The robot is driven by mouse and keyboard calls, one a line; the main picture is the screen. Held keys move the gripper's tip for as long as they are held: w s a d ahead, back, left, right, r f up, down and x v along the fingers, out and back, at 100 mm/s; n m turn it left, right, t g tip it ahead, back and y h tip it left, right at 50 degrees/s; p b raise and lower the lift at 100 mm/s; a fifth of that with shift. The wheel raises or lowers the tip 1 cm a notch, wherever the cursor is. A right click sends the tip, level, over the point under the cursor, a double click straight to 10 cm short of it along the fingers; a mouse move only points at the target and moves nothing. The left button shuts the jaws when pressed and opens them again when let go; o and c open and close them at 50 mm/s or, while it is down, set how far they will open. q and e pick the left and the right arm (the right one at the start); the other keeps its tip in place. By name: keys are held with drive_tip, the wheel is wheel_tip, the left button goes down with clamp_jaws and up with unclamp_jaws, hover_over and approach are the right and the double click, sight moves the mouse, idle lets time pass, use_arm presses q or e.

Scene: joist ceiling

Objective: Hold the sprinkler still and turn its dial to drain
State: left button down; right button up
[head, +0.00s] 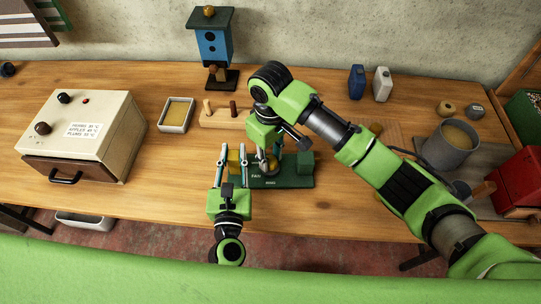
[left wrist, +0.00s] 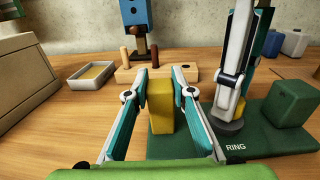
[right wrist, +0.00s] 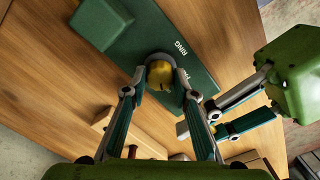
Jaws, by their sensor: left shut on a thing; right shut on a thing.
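The sprinkler has a flat dark green base (head: 290,182) on the workbench, with a green block (head: 305,161) at its right end and a yellow block (left wrist: 160,105) at its left end. White lettering, including RING, runs along the base. My left gripper (head: 232,149) is shut on the yellow block, one finger on each side. The round dial (right wrist: 160,74) has a yellow top and a grey rim. My right gripper (right wrist: 156,85) comes down from above and is shut on the dial. Its fingers hide part of the dial in the head and left wrist views.
A wooden peg block (head: 222,119) and a shallow tray (head: 176,115) stand behind the sprinkler. A cream box (head: 90,120) is at left, a blue birdhouse (head: 212,46) at the back. A grey pot (head: 450,142) stands at right. The bench between box and sprinkler is clear.

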sight(270, 160)
drive_tip(key=o, duration=1.1)
wheel_tip(270, 160, up, 12)
use_arm(q)
drive_tip(key=c, duration=1.7)
unclamp_jaws()
